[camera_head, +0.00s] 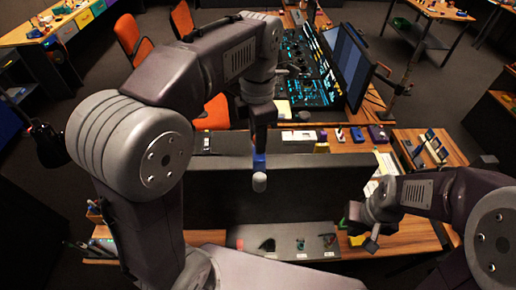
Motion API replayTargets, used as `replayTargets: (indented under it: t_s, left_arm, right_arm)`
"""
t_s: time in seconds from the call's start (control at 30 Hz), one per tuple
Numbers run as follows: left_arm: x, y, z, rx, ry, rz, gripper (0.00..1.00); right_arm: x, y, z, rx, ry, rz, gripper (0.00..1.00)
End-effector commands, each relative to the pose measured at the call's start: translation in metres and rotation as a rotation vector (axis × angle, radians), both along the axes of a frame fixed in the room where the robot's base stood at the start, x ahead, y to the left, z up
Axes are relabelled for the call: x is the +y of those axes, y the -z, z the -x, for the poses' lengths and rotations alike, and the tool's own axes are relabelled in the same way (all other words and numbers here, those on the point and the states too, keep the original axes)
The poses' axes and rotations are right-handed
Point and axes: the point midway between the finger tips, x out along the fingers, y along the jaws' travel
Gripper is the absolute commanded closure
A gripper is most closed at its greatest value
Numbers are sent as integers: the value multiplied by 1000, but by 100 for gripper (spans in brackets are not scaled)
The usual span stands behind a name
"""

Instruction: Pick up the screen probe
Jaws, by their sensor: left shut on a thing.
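My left gripper (261,150) points down near the middle of the view and is shut on a small blue piece with a pale, rounded cylinder below it. I take this to be the screen probe (259,182). It hangs in front of the wide dark screen back (310,185); whether it touches anything cannot be told. My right gripper (364,238) is at the lower right, in front of the screen's right end. Its fingers are small and dark, so its opening is unclear.
A grey tray (285,236) with small tools lies on the wooden table in front of the dark screen. Behind stand a lit control panel (308,75) and monitors (347,62). Small coloured blocks (357,134) sit at the back right. Orange chairs (133,40) stand beyond.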

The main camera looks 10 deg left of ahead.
Motion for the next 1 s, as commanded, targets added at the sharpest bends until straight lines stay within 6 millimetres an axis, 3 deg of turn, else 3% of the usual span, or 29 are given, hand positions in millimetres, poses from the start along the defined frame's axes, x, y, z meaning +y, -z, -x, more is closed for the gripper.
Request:
replayTargets:
  t_s: [0.3, 0.5, 0.7, 1.0]
  left_arm:
    - [0, -79, -1, -6, 1, 1, 100]
    - [0, -115, 0, -4, 1, 0, 100]
    - [0, -136, 0, -3, 1, -1, 100]
    - [0, -145, 0, -2, 1, -1, 100]
  right_arm:
    - [0, -15, 0, 0, 0, 0, 100]
    - [0, -26, 0, 0, 0, 0, 100]
    - [0, -34, 0, 0, 0, 0, 100]
    - [0, -40, 0, 0, 0, 0, 100]
